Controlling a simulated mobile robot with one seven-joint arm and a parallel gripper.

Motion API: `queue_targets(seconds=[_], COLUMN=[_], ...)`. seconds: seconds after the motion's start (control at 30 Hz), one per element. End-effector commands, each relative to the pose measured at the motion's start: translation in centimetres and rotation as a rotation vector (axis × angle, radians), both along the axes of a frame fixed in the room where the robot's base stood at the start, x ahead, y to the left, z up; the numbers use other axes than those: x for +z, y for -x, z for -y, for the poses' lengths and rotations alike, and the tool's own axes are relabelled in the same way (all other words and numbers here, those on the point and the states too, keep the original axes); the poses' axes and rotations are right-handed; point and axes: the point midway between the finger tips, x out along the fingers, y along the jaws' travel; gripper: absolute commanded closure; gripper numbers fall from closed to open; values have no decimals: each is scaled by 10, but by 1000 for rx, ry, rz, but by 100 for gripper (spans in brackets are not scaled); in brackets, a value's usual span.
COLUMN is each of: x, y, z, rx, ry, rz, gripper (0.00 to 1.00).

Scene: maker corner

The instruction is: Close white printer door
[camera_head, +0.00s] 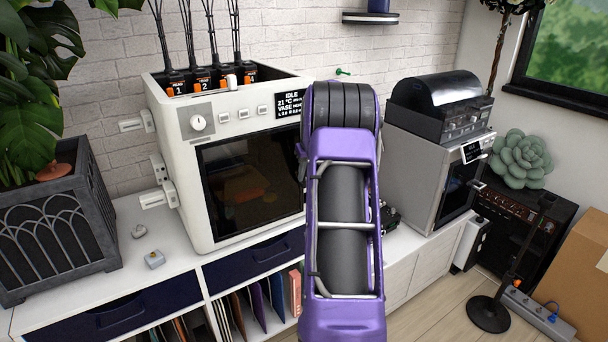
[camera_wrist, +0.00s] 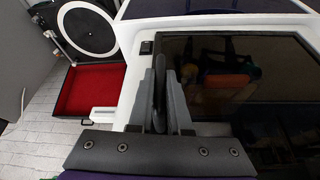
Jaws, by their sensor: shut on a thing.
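The white printer (camera_head: 180,150) stands on the white cabinet against the brick wall. Its front door (camera_head: 250,180) has a dark glass pane and looks flush or nearly flush with the body; its right edge is hidden behind my arm, so I cannot tell if a small gap is left. In the wrist view the door's glass (camera_wrist: 225,85) and white frame (camera_wrist: 130,65) show close ahead. My gripper (camera_wrist: 160,75) is shut on the dark door handle (camera_wrist: 159,95) at the frame's edge. In the head view my arm hides the gripper and handle.
A grey printer (camera_head: 410,165) with a black lid stands to the right. A planter (camera_head: 60,235) is at the left. A red-lined box (camera_wrist: 85,90) with a white disc lies beside the printer in the wrist view. Small objects (camera_head: 154,259) lie on the cabinet top. Floor at right holds a stand (camera_head: 490,313).

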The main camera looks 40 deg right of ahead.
Motion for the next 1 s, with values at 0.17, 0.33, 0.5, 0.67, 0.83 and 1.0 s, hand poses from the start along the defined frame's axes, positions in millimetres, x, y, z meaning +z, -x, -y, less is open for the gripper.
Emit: queue_targets(seconds=[0.17, 0.33, 0.5, 0.67, 0.83, 1.0], x=[0, 1, 1, 2, 2, 1], y=[1, -1, -2, -3, -3, -2], z=[2, 2, 2, 2, 1, 1], rx=[-12, -17, -18, -18, -17, -16], ry=[1, 1, 4, 5, 5, 3], rz=[0, 2, 5, 8, 8, 4], gripper=[100, 100, 100, 100, 73, 54])
